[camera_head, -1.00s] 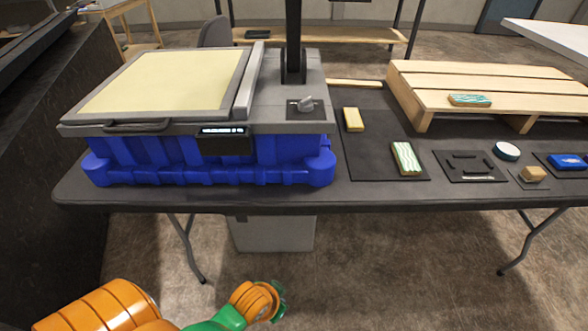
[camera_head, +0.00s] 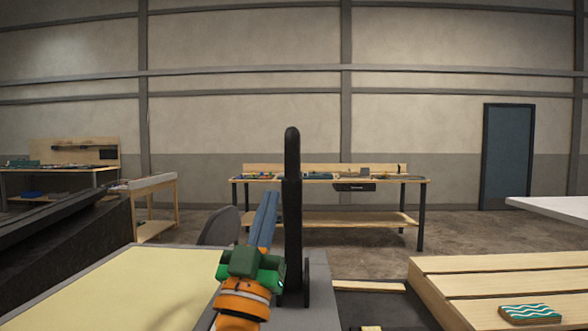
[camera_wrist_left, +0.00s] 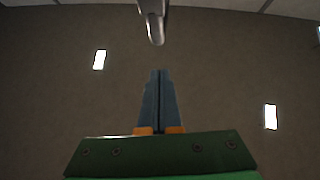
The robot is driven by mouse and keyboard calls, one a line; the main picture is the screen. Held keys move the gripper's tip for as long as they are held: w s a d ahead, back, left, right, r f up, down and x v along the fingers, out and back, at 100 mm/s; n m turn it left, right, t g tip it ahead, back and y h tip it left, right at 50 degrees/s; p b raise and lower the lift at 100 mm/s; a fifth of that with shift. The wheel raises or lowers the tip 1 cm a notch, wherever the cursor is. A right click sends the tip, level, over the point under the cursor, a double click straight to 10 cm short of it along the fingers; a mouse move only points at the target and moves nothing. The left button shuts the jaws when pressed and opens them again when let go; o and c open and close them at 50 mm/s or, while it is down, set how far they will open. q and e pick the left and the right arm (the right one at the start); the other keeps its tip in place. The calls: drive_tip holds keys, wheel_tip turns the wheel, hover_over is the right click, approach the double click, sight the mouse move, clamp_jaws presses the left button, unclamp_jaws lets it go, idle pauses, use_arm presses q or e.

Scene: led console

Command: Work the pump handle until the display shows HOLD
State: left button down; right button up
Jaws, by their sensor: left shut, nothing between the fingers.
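A tall dark upright post with a rounded top (camera_head: 292,155), which looks like the pump handle, stands on the grey console top beside the pale yellow panel (camera_head: 110,290). My left gripper (camera_head: 266,196) is raised just left of the post, its blue-grey fingers pointing up, shut and empty. In the left wrist view the fingers (camera_wrist_left: 159,75) are together, and a rounded grey bar end (camera_wrist_left: 154,28) shows beyond their tips with a gap between. The display is out of view now, so its reading cannot be seen. My right gripper is not in view.
A wooden pallet (camera_head: 500,265) lies to the right of the post, with a green-and-white striped block (camera_head: 530,314) on it. A workbench (camera_head: 330,180) stands far behind. The air above the yellow panel is clear.

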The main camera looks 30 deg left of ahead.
use_arm(q)
drive_tip(key=s+d+r, duration=0.1)
drive_tip(key=s, duration=0.2)
drive_tip(key=p, duration=0.5)
approach(289, 138)
wheel_tip(289, 138, up, 5)
drive_tip(key=w, duration=0.1)
drive_tip(key=w+a+f, duration=0.1)
drive_tip(key=w, duration=0.2)
drive_tip(key=shift+a+f+p, duration=0.15)
drive_tip(key=shift+a+p, duration=0.05)
drive_tip(key=shift+p, duration=0.2)
drive_tip(key=shift+s, duration=0.1)
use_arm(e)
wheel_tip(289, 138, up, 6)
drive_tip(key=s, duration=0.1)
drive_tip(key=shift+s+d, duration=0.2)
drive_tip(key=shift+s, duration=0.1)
